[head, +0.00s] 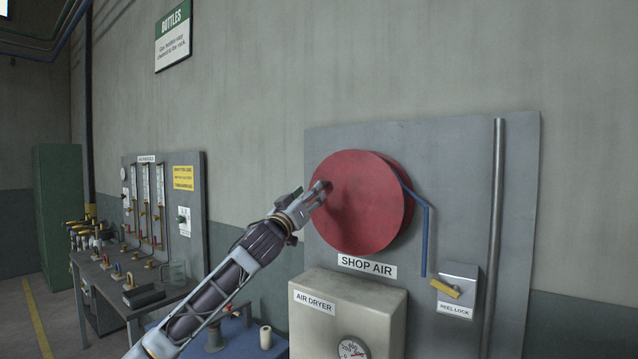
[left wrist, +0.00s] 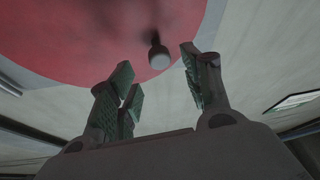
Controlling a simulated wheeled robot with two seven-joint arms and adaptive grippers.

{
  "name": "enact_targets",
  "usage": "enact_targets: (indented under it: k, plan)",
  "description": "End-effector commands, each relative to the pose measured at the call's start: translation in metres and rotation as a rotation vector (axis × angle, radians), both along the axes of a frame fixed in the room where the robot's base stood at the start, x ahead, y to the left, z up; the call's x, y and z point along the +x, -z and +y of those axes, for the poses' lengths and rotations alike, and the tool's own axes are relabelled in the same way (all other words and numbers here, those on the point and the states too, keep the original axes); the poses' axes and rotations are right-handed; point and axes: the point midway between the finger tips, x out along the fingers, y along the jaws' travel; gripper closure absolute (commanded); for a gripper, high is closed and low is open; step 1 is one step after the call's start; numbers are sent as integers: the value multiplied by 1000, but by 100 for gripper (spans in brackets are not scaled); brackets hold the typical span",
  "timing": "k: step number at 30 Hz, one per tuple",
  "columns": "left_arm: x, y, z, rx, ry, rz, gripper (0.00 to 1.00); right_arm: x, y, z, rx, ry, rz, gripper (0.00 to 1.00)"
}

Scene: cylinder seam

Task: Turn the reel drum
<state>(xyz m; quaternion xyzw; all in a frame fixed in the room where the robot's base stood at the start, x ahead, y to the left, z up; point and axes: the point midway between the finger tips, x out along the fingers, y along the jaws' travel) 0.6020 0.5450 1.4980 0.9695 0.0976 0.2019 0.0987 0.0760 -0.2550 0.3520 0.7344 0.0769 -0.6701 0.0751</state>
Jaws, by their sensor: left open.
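The red reel drum (head: 358,215) is mounted on a grey wall panel above the "SHOP AIR" label. A blue hose (head: 426,230) leaves its right side and hangs down. My left gripper (head: 316,192) is at the left part of the drum's face. In the left wrist view the gripper (left wrist: 160,78) is open, with the red drum (left wrist: 80,35) beyond it. A grey knob (left wrist: 159,56) sticks out from the drum face and shows between the two fingertips, apart from both as far as I can see. My right gripper is in neither view.
A beige air dryer (head: 370,305) with a gauge stands below the drum. A reel lock box (head: 457,290) with a yellow handle and a vertical pipe (head: 494,230) are on the right. A bench (head: 110,285) with fittings stands at left.

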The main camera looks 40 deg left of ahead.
Motion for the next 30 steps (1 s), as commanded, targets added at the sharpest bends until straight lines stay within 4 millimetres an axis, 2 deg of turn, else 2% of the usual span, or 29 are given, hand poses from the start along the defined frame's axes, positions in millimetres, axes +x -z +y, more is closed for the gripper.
enact_targets:
  k: [14, 30]
  plan:
    - [29, -14, 8, 0, -1, -1, 51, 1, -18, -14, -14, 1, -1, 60]
    - [57, -26, 15, 1, -2, -1, 51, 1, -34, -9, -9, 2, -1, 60]
